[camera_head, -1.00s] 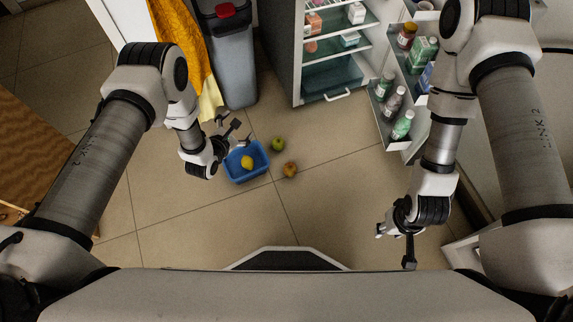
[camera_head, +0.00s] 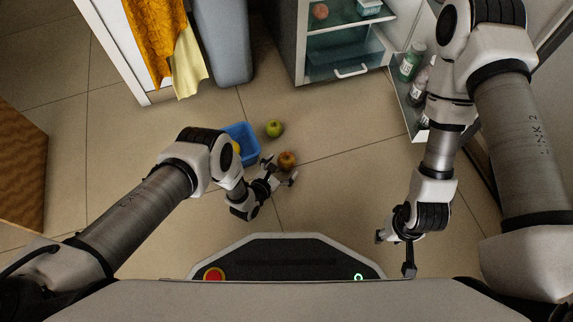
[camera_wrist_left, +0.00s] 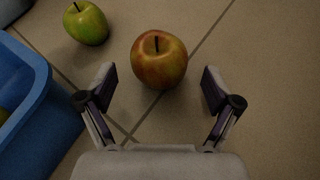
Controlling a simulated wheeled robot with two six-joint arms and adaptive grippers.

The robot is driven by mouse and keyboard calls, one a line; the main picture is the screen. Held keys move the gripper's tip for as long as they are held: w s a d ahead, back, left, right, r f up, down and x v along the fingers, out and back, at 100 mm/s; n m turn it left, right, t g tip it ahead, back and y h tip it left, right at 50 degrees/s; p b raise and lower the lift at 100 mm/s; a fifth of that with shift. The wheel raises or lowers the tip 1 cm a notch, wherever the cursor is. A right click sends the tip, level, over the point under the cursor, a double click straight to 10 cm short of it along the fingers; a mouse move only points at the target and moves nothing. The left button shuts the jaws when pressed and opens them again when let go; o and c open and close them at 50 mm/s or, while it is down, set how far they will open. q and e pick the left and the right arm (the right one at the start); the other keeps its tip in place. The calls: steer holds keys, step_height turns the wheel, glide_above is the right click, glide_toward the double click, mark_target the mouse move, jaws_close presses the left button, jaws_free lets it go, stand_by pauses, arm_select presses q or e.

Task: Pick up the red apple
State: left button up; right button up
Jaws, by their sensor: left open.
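The red apple (camera_head: 287,159), with a yellowish blush, sits on the tiled floor, to the right of the blue bin. In the left wrist view the apple (camera_wrist_left: 159,60) lies just beyond my left fingertips, centred between them, with its stem up. My left gripper (camera_head: 280,172) is open and empty beside the apple; its two fingers (camera_wrist_left: 158,88) show spread apart in the wrist view.
A green apple (camera_head: 274,128) lies on the floor close by; it also shows in the left wrist view (camera_wrist_left: 87,23). The blue bin (camera_head: 252,143) holds a yellow fruit (camera_head: 236,147), partly hidden by my left arm. An open fridge (camera_head: 344,55) stands behind.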

arm_select(q)
steer(key=x, duration=0.1)
steer(key=b+x, duration=0.1)
steer(key=shift+w+d+f, duration=0.15)
steer(key=shift+w+f, duration=0.1)
steer(key=shift+f, duration=0.15)
steer(key=shift+r, duration=0.15)
steer(key=c, duration=1.3)
steer(key=shift+r, duration=0.15)
